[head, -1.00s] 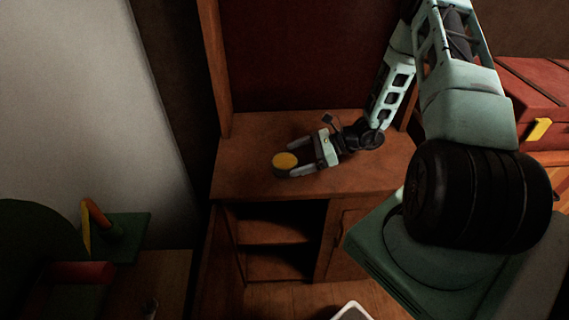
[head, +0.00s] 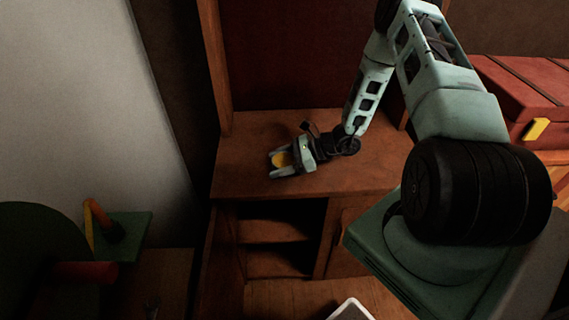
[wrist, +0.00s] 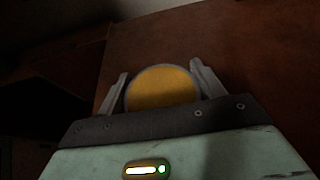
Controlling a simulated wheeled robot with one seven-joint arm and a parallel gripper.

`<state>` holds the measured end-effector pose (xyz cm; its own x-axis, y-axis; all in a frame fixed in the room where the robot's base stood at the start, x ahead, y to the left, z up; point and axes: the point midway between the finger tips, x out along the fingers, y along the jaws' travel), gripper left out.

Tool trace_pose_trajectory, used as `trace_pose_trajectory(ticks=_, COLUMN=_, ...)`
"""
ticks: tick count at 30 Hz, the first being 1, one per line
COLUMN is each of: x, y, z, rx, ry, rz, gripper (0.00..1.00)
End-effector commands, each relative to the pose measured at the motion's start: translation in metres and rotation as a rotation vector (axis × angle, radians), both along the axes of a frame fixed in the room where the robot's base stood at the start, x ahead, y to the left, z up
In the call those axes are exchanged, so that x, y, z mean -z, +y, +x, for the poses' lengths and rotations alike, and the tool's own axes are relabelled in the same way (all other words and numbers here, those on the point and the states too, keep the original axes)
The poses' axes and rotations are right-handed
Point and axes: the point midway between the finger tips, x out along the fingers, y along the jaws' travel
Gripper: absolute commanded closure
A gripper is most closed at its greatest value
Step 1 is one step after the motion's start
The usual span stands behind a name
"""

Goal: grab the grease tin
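The grease tin (head: 281,159), round with a yellow top, stands on the brown wooden cabinet top, near its left part. My gripper (head: 271,166) reaches in from the right, with one finger on each side of the tin. In the wrist view the tin (wrist: 161,87) sits between the two fingers, close to the palm, with its yellow top and grey rim showing. Both fingers lie very close to the rim. I cannot tell whether they touch it or leave a small gap. The tin's lower side is mostly hidden.
The cabinet top (head: 240,182) is otherwise clear around the tin. Open shelves (head: 275,232) lie below its front. A red chest (head: 520,92) with a yellow clasp stands at the right. A green item with an orange handle (head: 100,216) is at the lower left.

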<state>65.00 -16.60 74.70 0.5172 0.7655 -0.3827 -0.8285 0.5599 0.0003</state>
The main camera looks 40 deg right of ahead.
Motion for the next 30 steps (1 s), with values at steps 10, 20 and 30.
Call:
trace_pose_trajectory(ticks=10, x=-0.003, y=0.0, z=0.0, rx=0.001, ry=-0.002, rz=0.0, gripper=0.66)
trace_pose_trajectory(ticks=20, x=-0.044, y=-0.001, z=0.001, rx=0.0, ry=-0.006, rz=-0.003, gripper=0.66)
trace_pose_trajectory(ticks=30, x=-0.094, y=0.001, z=0.0, rx=-0.002, ry=-0.002, rz=0.001, gripper=0.66)
